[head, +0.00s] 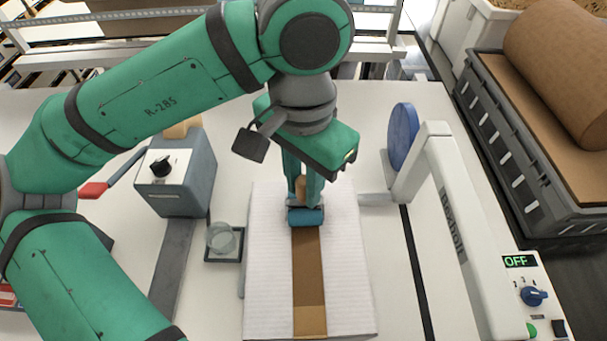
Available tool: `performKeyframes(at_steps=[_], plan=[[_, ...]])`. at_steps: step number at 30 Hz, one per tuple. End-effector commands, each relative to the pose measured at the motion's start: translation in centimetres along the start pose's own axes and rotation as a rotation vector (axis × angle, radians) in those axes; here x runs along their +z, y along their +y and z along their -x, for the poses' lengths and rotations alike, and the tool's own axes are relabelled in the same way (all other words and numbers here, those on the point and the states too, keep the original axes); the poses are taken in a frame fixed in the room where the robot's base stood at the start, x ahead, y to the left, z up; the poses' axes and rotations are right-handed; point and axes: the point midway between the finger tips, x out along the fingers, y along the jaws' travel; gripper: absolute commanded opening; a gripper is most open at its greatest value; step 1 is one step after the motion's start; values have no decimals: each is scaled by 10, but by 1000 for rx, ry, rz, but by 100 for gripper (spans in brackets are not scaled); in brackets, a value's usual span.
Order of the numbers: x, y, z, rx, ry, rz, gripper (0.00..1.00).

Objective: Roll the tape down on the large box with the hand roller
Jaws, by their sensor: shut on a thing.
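The large box (345,265) is white and lies lengthwise in the middle of the table. A strip of brown tape (308,267) runs along the middle of its top toward the near edge. The hand roller (306,216) has a blue cylinder and a tan handle. My gripper (302,190) is shut on the handle, pointing down over the far half of the box. The blue cylinder is at the tape and appears to touch it. The arm and gripper hide the far end of the box top and any tape there.
A grey device with a black knob (176,172) stands left of the box, near a glass dish (221,239) on a dark square base. A white machine arm (450,220) with a blue disc (403,136) stands at the right. A grey crate (500,130) is beyond the table's right edge.

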Motion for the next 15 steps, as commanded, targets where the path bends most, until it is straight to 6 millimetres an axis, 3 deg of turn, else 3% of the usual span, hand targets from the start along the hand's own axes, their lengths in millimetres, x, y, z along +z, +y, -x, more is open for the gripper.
performKeyframes(at_steps=[15], plan=[[13,13,-2,-1,1,0,6]])
